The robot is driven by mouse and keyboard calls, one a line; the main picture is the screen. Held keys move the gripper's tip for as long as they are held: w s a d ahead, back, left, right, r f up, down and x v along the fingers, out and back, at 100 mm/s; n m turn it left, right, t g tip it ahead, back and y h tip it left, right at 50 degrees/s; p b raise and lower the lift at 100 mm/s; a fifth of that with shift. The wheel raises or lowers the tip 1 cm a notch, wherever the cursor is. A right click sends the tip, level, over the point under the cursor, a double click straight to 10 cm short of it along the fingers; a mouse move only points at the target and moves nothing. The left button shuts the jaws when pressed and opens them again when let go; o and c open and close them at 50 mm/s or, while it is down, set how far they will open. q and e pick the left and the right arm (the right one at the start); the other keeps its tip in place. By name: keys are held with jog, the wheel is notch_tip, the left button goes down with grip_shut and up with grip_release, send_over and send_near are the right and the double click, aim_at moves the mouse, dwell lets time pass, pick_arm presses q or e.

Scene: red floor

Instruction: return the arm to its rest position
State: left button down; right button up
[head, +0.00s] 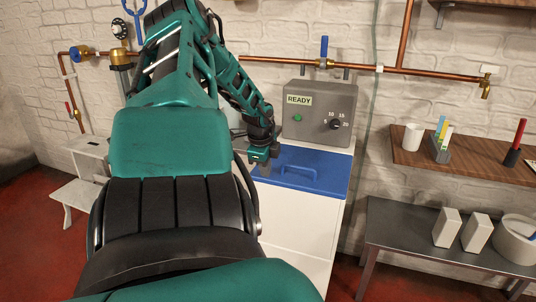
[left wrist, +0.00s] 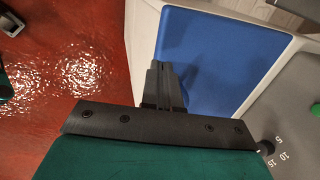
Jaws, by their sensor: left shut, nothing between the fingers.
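My left arm, green and black, reaches up and forward in the head view, and its forearm hangs down toward the white cabinet (head: 298,225). My left gripper (head: 260,168) is at the left edge of the blue lid (head: 315,172) on the cabinet top. In the left wrist view its dark fingers (left wrist: 163,72) are together with nothing between them, over the cabinet's edge beside the blue lid (left wrist: 210,60). I cannot tell the exact height of the fingers above the cabinet. My right gripper is not in view.
A grey control box (head: 320,112) labelled READY stands behind the lid. Copper pipes (head: 420,72) run along the brick wall. A wooden shelf (head: 465,165) and a dark bench (head: 400,232) are at the right. A white step stool (head: 75,190) is at the left on the red floor.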

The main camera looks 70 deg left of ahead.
pick_arm(q)
jog(key=p+v, duration=0.2)
jog(key=v, duration=0.9)
jog(key=shift+w, duration=0.2)
jog(key=shift+a, duration=0.15)
